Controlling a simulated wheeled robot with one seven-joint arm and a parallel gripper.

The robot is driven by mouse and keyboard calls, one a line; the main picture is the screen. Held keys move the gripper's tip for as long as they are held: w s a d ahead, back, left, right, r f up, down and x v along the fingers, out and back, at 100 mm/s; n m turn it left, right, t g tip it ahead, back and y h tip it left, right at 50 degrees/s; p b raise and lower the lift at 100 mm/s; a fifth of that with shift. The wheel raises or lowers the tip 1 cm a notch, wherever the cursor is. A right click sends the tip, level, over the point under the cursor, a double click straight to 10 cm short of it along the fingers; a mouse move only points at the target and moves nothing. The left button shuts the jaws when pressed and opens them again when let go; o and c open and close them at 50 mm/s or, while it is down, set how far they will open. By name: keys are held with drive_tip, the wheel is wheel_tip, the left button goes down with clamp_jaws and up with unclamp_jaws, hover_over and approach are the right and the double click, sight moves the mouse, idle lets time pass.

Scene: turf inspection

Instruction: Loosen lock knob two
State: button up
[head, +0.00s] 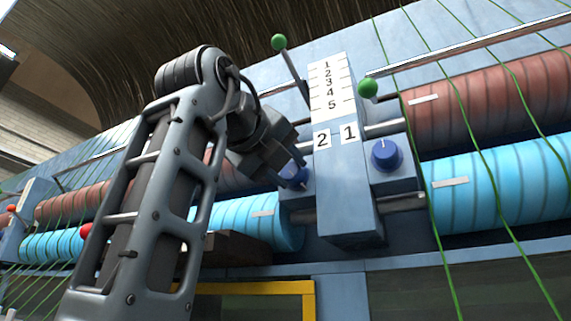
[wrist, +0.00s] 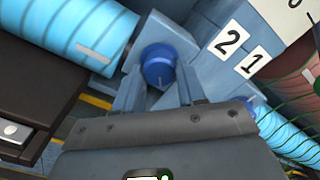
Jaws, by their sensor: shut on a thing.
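Lock knob two is a round blue knob (wrist: 158,64) with a light pointer mark, on a blue-grey block beside the label "2" (wrist: 228,38). In the head view the knob (head: 297,178) is partly hidden by my gripper (head: 288,168). My gripper (wrist: 157,88) has one finger on each side of the knob and is shut on it. The label "2" (head: 321,138) is left of the label "1" (head: 349,133) on the central post in the head view. Knob one (head: 385,154), also blue, sits right of the post.
A numbered scale (head: 331,88) runs up the post. Two levers with green balls (head: 279,42) (head: 368,88) stand close by. Cyan rollers (head: 500,187) and brown rollers (head: 490,95) flank the post, with green cords across the right. A dark brown block (wrist: 38,88) lies left of the gripper.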

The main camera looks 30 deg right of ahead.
drive_tip(key=shift+a+r+m, duration=0.1)
drive_tip(key=shift+r+m, duration=0.1)
drive_tip(key=shift+m, duration=0.3)
drive_tip(key=o, duration=0.8)
drive_tip(key=shift+c, duration=0.2)
drive_tip(key=o, duration=0.3)
drive_tip(key=shift+f, duration=0.15)
drive_tip(key=shift+s, duration=0.1)
